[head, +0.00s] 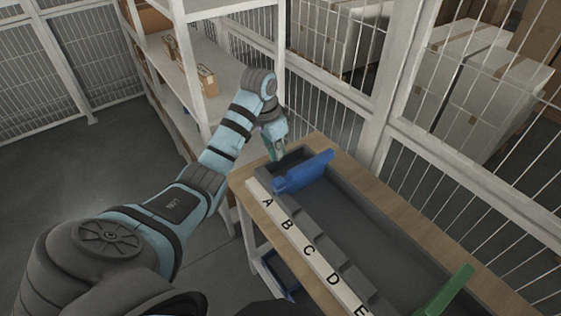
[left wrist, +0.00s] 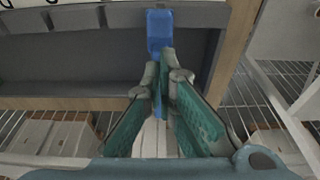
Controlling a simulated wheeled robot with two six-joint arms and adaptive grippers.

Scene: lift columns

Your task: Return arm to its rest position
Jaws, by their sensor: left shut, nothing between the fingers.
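My left gripper (head: 277,152) is at the far end of the grey bin (head: 385,228), right beside a blue divider-like piece (head: 303,173) near label A. In the left wrist view my left gripper (left wrist: 161,62) is shut with nothing between its fingers. Its fingertips overlap the lower end of the blue piece (left wrist: 158,30) in that view; whether they touch it I cannot tell. My left arm reaches forward from the lower left. My right gripper is not in view.
The bin lies on a wooden-topped table (head: 415,222), with a white strip (head: 300,240) lettered A to E along its near side. A green piece (head: 444,291) sits in the bin at lower right. White shelving (head: 215,88) and a mesh fence (head: 335,50) stand close behind my left arm.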

